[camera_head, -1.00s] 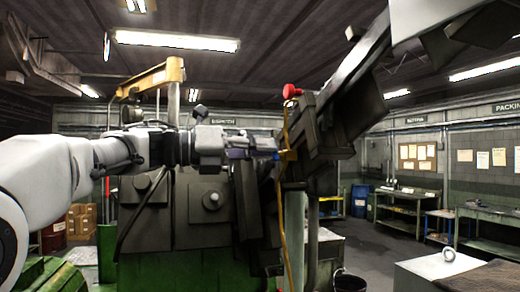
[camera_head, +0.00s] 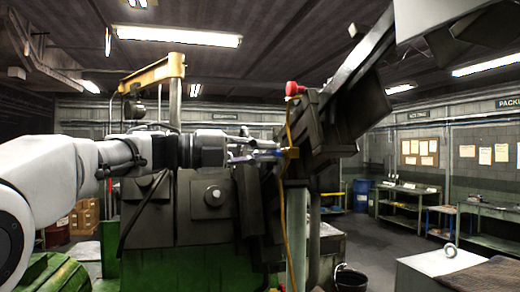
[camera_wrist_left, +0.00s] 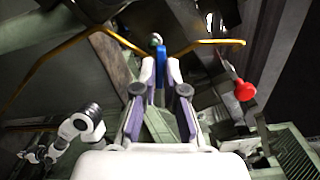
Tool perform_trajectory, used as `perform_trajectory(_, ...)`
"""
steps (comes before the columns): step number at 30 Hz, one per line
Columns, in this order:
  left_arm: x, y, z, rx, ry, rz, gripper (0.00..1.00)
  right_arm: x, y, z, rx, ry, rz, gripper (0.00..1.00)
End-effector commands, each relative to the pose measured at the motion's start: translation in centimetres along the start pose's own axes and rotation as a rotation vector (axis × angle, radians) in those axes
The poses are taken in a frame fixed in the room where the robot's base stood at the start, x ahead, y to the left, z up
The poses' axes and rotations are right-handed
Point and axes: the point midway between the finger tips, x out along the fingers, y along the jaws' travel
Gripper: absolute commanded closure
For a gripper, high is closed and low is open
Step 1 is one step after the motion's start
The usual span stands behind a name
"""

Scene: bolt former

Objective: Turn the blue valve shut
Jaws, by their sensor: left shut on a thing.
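The blue valve handle (camera_wrist_left: 159,85) stands between my left gripper's fingertips in the left wrist view, on a yellow pipe (camera_wrist_left: 210,43). In the head view its small blue part (camera_head: 278,153) is largely covered by the fingers. My left gripper (camera_head: 262,154) reaches in from the left and is shut on the handle; its two fingers (camera_wrist_left: 160,72) lie on either side of it. How far the valve is turned cannot be told. My right gripper does not show clearly in either view.
A red knob (camera_head: 291,88) stands above the valve and also shows in the left wrist view (camera_wrist_left: 244,90). A dark sloping chute (camera_head: 345,95) rises close behind. The green and grey machine (camera_head: 205,215) fills the space below my left arm. A bucket (camera_head: 350,279) stands lower right.

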Motion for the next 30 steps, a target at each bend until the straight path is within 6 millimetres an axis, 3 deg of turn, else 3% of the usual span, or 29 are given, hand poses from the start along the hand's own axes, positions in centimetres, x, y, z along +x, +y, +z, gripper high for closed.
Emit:
perform_trajectory(12, 0.22, 0.8, -0.22, -0.217, 0.006, 0.009, 1.0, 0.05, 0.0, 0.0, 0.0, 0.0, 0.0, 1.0)
perform_trajectory(28, 0.22, 0.83, -0.22, -0.248, 0.006, 0.009, 1.0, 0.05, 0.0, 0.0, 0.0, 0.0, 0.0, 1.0)
perform_trajectory(30, 0.23, 0.82, -0.22, -0.248, 0.006, 0.008, 0.72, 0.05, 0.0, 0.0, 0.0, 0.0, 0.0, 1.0)
